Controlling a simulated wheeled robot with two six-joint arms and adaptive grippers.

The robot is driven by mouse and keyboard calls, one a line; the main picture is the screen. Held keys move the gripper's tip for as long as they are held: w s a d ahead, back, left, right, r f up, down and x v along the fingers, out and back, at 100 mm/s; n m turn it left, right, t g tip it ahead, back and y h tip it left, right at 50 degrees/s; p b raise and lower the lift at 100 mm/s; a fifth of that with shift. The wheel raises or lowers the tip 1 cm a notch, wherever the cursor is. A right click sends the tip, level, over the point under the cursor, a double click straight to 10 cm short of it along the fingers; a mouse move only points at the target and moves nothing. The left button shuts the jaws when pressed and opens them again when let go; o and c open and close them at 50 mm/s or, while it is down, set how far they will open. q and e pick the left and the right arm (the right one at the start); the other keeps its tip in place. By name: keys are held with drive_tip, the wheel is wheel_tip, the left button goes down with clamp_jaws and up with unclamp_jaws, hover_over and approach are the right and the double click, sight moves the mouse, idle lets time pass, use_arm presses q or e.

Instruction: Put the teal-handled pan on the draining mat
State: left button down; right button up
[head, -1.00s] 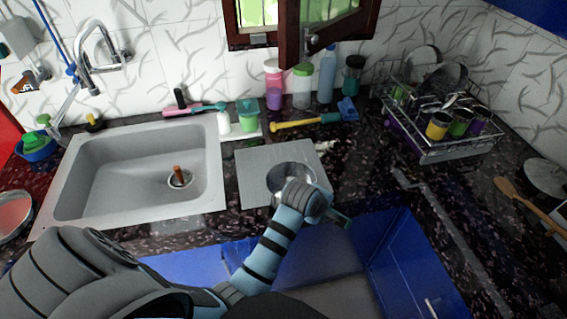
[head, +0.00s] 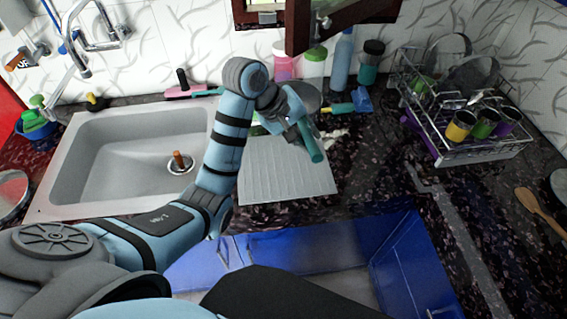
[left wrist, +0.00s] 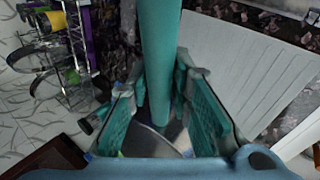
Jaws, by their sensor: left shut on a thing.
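The pan's teal handle (head: 312,146) points toward the front right in the head view, and its grey metal body (head: 305,96) shows behind my left gripper, in front of the bottles. My left gripper (head: 296,127) is shut on the handle. In the left wrist view the handle (left wrist: 160,55) runs between the fingers (left wrist: 163,112), with part of the pan's body (left wrist: 158,138) below them. The grey ribbed draining mat (head: 285,172) lies bare on the counter, just nearer than the handle; it also shows in the wrist view (left wrist: 235,70). My right gripper is out of view.
The sink (head: 125,150) is left of the mat. A dish rack (head: 470,145) with cups and plates stands to the right. Bottles (head: 342,62) and a yellow-and-blue brush (head: 350,106) are at the back. Open blue cabinetry (head: 405,260) lies below the counter's front edge.

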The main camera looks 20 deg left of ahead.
use_arm(q)
drive_tip(key=shift+s+a+r+m, duration=0.2)
drive_tip(key=shift+s+m, duration=0.2)
drive_tip(key=shift+s, duration=0.25)
wheel_tip(320, 180, down, 19)
drive_tip(key=shift+d+r+b, duration=0.1)
drive_tip(key=shift+b, duration=1.15)
drive_tip(key=shift+w, duration=0.1)
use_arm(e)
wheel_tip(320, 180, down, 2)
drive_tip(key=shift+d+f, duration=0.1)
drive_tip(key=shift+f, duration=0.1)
use_arm(q)
drive_tip(key=c, duration=1.5)
unclamp_jaws()
drive_tip(key=shift+o, duration=0.2)
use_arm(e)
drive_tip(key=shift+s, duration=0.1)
